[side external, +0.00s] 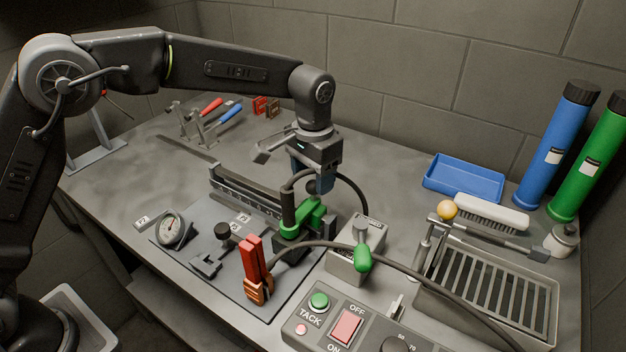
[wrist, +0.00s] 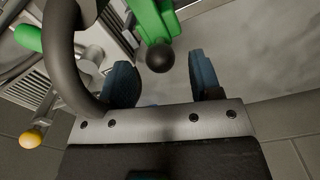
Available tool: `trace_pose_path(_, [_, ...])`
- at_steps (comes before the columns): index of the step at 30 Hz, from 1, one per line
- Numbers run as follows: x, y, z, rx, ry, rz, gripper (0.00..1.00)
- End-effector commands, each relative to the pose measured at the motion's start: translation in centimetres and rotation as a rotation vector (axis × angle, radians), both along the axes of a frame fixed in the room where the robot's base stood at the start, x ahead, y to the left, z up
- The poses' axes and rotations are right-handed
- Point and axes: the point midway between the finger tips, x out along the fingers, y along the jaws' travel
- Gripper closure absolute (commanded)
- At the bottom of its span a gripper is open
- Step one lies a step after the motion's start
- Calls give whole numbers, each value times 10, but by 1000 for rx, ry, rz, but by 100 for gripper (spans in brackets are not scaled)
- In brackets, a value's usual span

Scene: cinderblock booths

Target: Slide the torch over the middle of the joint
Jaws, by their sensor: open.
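The torch (side external: 288,212) is a dark upright cylinder on a green carriage (side external: 312,212), at the right end of a grey rail (side external: 245,192). The green carriage also shows at the top of the wrist view (wrist: 152,20), with a round black knob (wrist: 160,58) on it. My gripper (side external: 322,188) is right above the carriage, pointing down. In the wrist view its two blue fingers (wrist: 162,78) are apart, with the knob showing in the gap near their tips. I cannot tell whether they touch it. The joint below the torch is mostly hidden.
A red-handled clamp (side external: 256,270) and a dial gauge (side external: 172,229) stand on the plate near the rail. A lever box (side external: 355,262) with a green handle is close right. Cables loop around the torch. A slatted tray (side external: 490,285) and a control panel (side external: 350,325) lie further right and in front.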

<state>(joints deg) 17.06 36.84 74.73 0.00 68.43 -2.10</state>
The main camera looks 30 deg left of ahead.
Motion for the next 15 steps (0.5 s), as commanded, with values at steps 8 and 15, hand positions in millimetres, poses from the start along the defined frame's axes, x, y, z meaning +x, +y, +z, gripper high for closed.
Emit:
trace_pose_path(8, [0, 0, -16, 0, 0, 0, 42])
trace_pose_path(15, [0, 0, -16, 0, 0, 0, 44])
